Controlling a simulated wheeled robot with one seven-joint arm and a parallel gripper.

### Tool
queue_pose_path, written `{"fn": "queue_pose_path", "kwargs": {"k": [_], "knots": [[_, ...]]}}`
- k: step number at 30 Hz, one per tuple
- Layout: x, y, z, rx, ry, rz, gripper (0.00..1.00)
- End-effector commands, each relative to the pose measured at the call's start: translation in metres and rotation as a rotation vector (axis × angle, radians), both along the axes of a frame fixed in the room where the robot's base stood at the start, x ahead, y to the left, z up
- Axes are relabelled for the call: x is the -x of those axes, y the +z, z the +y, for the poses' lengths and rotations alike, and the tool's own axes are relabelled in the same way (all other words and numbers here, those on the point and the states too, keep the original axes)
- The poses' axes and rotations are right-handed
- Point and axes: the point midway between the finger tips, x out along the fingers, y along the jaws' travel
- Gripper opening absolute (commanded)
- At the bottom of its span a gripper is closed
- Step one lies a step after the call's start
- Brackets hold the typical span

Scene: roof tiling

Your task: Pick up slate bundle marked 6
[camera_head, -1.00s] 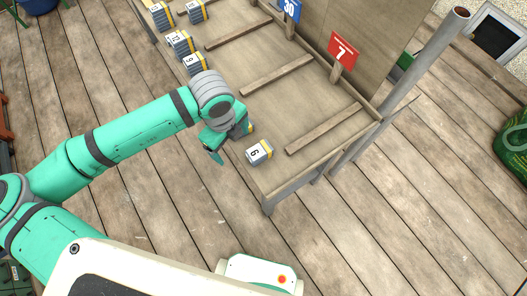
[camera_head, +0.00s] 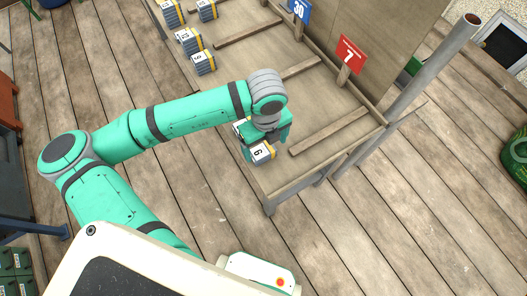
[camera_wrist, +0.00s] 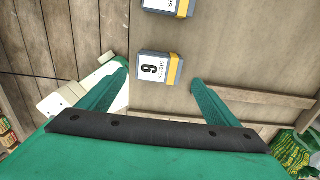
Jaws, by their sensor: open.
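The slate bundle marked 6 (camera_head: 261,153) is a small grey block with a white label and a yellow band. It sits on the workbench's near end, close to its left edge. In the wrist view the bundle (camera_wrist: 157,69) shows its label reading 6, and it lies between and slightly beyond the fingertips. My gripper (camera_head: 266,147) is open and empty above it, with one finger to each side. Both fingers also show in the wrist view (camera_wrist: 159,76). It does not appear to touch the bundle. My gripper hides part of the bundle in the head view.
Another bundle (camera_wrist: 168,6) lies just beyond, mostly hidden by my arm in the head view. Several more bundles (camera_head: 203,62) stand farther up the bench (camera_head: 262,62). A wooden batten (camera_head: 329,131) lies right of my gripper.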

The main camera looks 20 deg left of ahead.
Motion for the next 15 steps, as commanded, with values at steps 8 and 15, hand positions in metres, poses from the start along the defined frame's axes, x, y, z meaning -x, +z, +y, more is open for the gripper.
{"fn": "queue_pose_path", "kwargs": {"k": [8,15], "knots": [[-0.002,-0.037,0.008,0.001,0.0,0.002,0.84],[-0.002,-0.048,0.009,0.0,0.0,0.001,0.84]]}}
